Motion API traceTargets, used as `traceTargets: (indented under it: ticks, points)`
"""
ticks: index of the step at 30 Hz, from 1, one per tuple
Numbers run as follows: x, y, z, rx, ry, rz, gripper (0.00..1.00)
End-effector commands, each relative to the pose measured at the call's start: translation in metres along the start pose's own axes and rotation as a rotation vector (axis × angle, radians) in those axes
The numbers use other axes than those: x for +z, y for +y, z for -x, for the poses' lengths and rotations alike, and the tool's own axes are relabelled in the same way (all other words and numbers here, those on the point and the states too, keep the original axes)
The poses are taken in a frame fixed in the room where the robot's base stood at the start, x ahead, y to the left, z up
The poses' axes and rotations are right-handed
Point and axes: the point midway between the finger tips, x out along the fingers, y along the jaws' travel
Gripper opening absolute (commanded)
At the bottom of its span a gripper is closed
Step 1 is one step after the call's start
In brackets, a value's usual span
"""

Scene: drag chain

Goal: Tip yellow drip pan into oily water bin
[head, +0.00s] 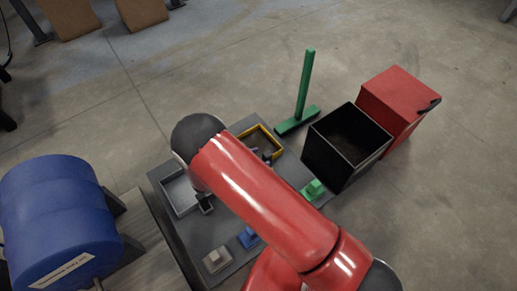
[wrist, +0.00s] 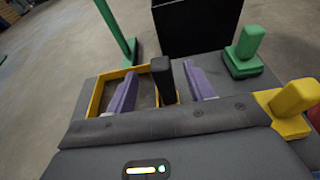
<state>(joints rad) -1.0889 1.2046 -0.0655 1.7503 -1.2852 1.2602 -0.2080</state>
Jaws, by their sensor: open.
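The yellow-rimmed drip pan (head: 251,129) lies on the dark grey table, with a dark floor inside; it also shows in the wrist view (wrist: 96,96). A dark upright handle (wrist: 162,80) stands at its near side. My gripper (wrist: 161,72) is open, its purple fingers on either side of the handle, and no grip on it shows. In the head view my red arm hides most of the gripper. A black open-topped bin (head: 329,158) stands right of the pan, dark inside; it also shows in the wrist view (wrist: 195,25). No label on it is readable.
A red box (head: 400,95) stands behind the bin. A green T-shaped tool (head: 305,85) stands behind the pan. Green (head: 313,190), blue (head: 250,237) and grey (head: 215,260) blocks and a grey tray (head: 180,195) sit on the table. A blue drum (head: 60,220) is at left.

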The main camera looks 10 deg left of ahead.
Motion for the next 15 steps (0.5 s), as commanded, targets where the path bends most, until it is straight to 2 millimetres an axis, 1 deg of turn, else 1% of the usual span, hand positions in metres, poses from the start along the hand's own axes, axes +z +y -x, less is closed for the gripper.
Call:
traceTargets:
  ticks: [1, 3, 8, 15]
  points:
    - [0.001, 0.000, -0.007, -0.003, 0.000, -0.001, 0.53]
    - [0.001, -0.001, -0.015, -0.004, 0.001, -0.001, 0.53]
    - [0.000, 0.000, -0.029, -0.005, 0.000, -0.001, 0.53]
    - [-0.001, 0.001, -0.064, -0.006, 0.001, -0.003, 0.53]
